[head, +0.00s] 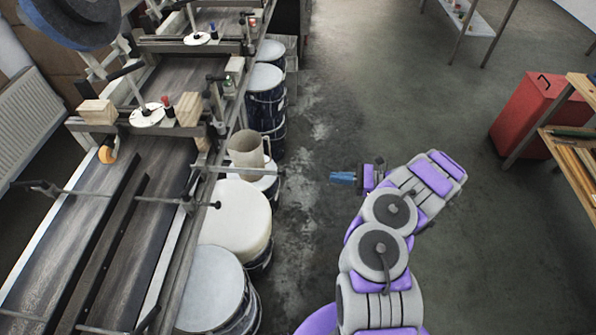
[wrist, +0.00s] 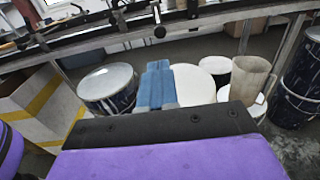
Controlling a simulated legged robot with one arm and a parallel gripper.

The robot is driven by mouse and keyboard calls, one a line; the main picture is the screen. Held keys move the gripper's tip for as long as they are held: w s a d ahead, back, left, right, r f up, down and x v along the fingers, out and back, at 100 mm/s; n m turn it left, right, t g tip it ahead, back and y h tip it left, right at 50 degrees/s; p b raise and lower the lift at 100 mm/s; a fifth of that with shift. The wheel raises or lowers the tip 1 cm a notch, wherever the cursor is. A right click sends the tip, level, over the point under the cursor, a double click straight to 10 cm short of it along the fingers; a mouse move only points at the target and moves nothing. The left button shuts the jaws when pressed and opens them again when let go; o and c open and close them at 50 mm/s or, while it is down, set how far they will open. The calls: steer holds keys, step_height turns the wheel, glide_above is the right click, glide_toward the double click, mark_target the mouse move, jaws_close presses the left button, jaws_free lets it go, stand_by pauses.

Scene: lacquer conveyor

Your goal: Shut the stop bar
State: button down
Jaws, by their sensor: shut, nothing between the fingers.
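The long conveyor (head: 75,230) runs along the left of the head view. A thin metal bar with black clamps (head: 105,193) crosses it. Another thin rod (head: 235,170) sticks out from its right edge towards the drums. I cannot tell for sure which is the stop bar, or how far it is swung. My gripper (head: 343,178) is shut and empty, its blue fingers pointing left, well apart from the conveyor over the floor. In the wrist view the blue fingers (wrist: 157,87) lie together, with drums and the conveyor's side frame beyond.
Several drums, such as one with a cream lid (head: 235,218), line the conveyor's right side. A beige jug (head: 247,150) stands on one, and also shows in the wrist view (wrist: 243,78). A red bin (head: 530,112) and a wooden shelf (head: 575,150) stand at right. The floor between is clear.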

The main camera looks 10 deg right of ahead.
steer(key=b+x, duration=0.2)
steer(key=x, duration=1.1)
steer(key=shift+a+b, duration=0.3)
steer(key=shift+a, duration=0.1)
steer(key=shift+w+f, duration=0.1)
steer(key=shift+w, duration=0.05)
